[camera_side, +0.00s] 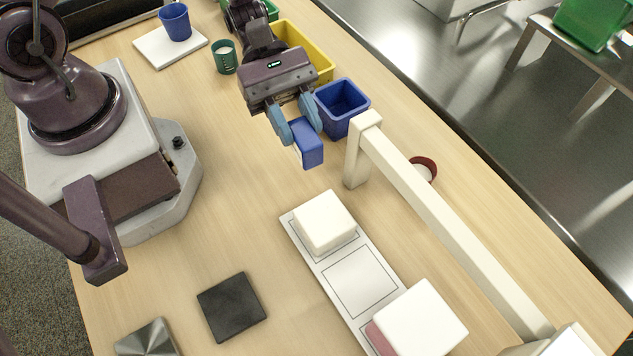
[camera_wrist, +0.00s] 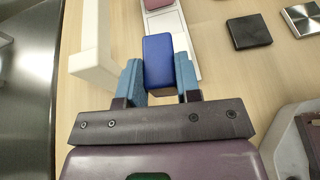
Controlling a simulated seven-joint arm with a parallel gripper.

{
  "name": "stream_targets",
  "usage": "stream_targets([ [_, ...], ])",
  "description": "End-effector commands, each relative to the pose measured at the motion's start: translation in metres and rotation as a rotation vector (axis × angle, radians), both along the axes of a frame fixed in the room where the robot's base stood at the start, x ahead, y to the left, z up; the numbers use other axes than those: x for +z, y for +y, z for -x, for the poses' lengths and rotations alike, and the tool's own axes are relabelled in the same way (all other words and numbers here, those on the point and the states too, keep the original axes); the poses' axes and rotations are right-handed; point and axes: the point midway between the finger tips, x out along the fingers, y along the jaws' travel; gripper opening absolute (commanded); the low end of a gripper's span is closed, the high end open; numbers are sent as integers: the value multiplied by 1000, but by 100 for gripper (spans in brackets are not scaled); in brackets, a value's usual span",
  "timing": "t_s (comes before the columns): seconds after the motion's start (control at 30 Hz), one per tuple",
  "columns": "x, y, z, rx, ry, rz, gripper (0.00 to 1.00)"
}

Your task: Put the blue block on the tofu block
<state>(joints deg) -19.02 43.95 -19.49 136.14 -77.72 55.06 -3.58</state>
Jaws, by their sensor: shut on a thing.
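My gripper (camera_side: 296,128) is shut on the blue block (camera_side: 309,146) and holds it above the table, apart from the board. In the wrist view, the blue block (camera_wrist: 159,62) sits between the blue fingers of my gripper (camera_wrist: 160,80). A plain white block (camera_side: 325,220), which looks like the tofu block, sits at the far end of a white board (camera_side: 357,283) with outlined squares. It lies below and right of my gripper in the side view. In the wrist view the blue block hides most of that area.
A white block with a pink side (camera_side: 418,318) sits at the board's near end. A cream rail (camera_side: 450,225) on a post runs right of the board, an obstacle near my gripper. A blue bin (camera_side: 342,104) stands behind. A black square (camera_side: 232,306) lies left; table between is clear.

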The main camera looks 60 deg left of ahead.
Motion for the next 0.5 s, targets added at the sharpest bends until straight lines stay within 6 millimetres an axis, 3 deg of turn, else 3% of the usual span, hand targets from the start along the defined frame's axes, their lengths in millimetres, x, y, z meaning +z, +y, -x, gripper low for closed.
stream_targets([
  [0.1,13,-43,15,-26,-1,7,8],
  [0.2,20,-64,21,0,6,5,8],
  [0.37,21,-72,18,73,20,-2,8],
  [0.5,5,-71,15,99,25,-8,8],
])
